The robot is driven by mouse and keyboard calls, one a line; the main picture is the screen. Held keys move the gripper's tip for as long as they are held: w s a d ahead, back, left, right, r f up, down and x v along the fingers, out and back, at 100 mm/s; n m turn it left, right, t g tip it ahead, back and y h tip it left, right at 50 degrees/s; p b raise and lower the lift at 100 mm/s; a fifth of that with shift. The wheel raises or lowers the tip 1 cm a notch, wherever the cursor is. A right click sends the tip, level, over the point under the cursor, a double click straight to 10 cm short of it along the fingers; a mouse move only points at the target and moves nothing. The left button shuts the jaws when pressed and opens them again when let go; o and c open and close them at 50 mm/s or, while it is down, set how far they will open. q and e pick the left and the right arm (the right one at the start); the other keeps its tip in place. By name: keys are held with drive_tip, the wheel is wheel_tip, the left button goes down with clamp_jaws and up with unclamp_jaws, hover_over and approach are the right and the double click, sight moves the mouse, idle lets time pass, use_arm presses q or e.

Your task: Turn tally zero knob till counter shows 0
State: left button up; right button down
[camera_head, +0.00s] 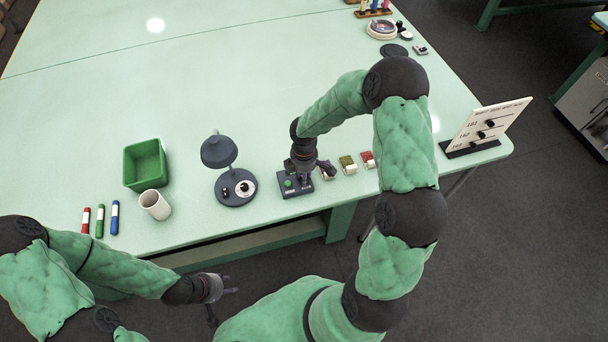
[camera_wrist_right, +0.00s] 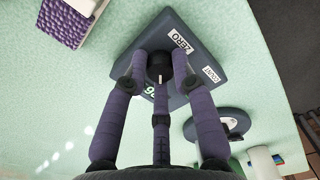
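The tally counter (camera_head: 292,192) is a small dark box with a green button, near the table's front edge in the head view. A black knob (camera_wrist_right: 158,66) stands beside the ZERO label. My right gripper (camera_wrist_right: 160,62) has its fingers around this knob, with the tips seeming to touch it. It also shows above the counter in the head view (camera_head: 305,177). Pale digits (camera_wrist_right: 152,93) show partly behind a finger; I cannot read the full number. My left gripper (camera_head: 232,285) is open and empty, off the table's front.
A dark lamp stand (camera_head: 236,187) is left of the counter. A white cup (camera_head: 155,205), green bin (camera_head: 146,165) and several markers (camera_head: 100,220) are further left. Small colored sample blocks (camera_head: 347,165) sit right, near a white board (camera_head: 487,127). The table's middle is clear.

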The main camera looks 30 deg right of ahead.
drive_tip(key=shift+m, duration=0.3)
drive_tip(key=m+b, duration=0.2)
drive_tip(key=m, duration=0.1)
drive_tip(key=shift+f+m, duration=0.15)
drive_tip(key=shift+m, duration=0.15)
drive_tip(key=m+b, duration=0.2)
drive_tip(key=m, duration=0.2)
drive_tip(key=shift+b, duration=0.4)
drive_tip(key=m+b, duration=0.2)
drive_tip(key=m, duration=0.2)
drive_tip(key=shift+m, duration=0.4)
drive_tip(key=shift+m+b, duration=0.6)
drive_tip(key=shift+m, duration=1.2)
